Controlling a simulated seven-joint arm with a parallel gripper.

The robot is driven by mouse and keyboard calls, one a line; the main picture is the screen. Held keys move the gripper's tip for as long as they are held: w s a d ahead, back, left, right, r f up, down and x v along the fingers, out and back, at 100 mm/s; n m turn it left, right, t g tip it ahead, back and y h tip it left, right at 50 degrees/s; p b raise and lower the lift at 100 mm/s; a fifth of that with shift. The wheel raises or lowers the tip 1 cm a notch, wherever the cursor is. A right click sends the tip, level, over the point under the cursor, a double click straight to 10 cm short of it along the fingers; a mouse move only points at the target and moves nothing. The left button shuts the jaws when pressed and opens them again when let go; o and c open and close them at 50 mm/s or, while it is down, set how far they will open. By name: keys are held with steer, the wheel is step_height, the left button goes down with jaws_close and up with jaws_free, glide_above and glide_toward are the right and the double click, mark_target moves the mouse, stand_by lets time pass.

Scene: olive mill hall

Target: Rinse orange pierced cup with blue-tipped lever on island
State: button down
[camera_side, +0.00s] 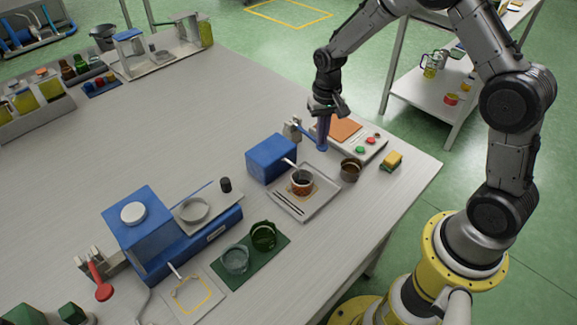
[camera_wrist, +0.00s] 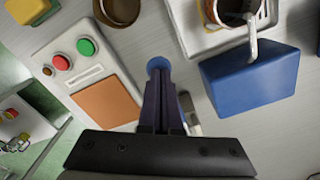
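The orange pierced cup (camera_side: 302,183) stands upright on a pale tray (camera_side: 322,200) under the spout of a blue box (camera_side: 268,158), with dark contents inside. Its rim shows at the top of the wrist view (camera_wrist: 212,14). The blue-tipped lever (camera_side: 307,134) juts from a grey bracket (camera_side: 291,128) behind the box. Its round blue tip (camera_wrist: 158,65) shows just beyond my fingertips. My gripper (camera_side: 322,141) points down over the lever's tip, its fingers together and empty. The fingers hide most of the lever in the wrist view, and I cannot tell whether they touch it.
A panel with red and green buttons and an orange plate (camera_side: 345,130) is beside my gripper. A brown pot (camera_side: 350,169) and a yellow sponge (camera_side: 391,160) stand near the table edge. A blue machine (camera_side: 150,235) and a green mat (camera_side: 242,277) with cups are at front left.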

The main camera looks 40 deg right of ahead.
steer(key=shift+f, duration=0.35)
steer(key=shift+r, duration=0.15)
steer(key=shift+r, duration=3)
steer(key=shift+f, duration=3.1)
steer(key=shift+r, duration=3.1)
